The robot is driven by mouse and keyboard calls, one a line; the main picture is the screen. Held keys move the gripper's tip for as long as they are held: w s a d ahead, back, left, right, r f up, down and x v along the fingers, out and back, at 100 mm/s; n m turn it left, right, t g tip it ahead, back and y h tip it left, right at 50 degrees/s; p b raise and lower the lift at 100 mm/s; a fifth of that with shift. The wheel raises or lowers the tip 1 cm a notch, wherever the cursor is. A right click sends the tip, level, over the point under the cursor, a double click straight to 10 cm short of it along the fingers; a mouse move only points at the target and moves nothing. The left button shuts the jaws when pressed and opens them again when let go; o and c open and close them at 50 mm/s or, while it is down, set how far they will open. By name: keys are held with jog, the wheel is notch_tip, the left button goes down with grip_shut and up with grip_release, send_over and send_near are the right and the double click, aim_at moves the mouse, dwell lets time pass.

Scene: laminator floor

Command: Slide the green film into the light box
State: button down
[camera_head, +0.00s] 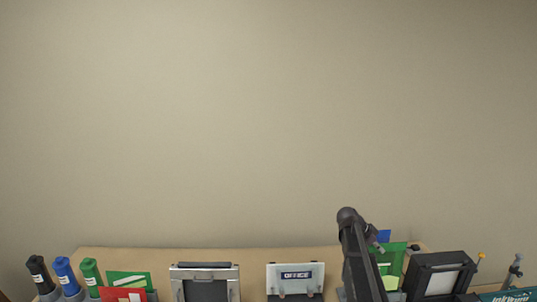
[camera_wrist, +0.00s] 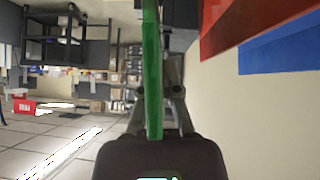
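In the wrist view the green film (camera_wrist: 153,70) stands nearly edge-on between the two fingers of my gripper (camera_wrist: 157,105), which look closed on it. In the head view my arm hangs at right of centre and hides the gripper. A green sheet (camera_head: 396,258) shows just right of my arm, with a small blue piece (camera_head: 384,236) above it; the sheet's lower part is partly hidden. A black-framed unit with a pale panel (camera_head: 442,281), which looks like the light box, stands right of the green sheet, tilted back. Its slot cannot be made out.
Red (camera_wrist: 230,22) and blue (camera_wrist: 285,45) sheets hang close at upper right in the wrist view. A plain wall rises behind.

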jog(key=shift+w+r+p, duration=0.15)
jog(key=shift+r+p, duration=0.85)
jog(key=shift+r, duration=0.15)
jog(key=shift+w+r+p, duration=0.1)
jog(key=shift+r+p, duration=0.9)
jog(key=shift+r, duration=0.1)
jog(key=shift+r, duration=0.1)
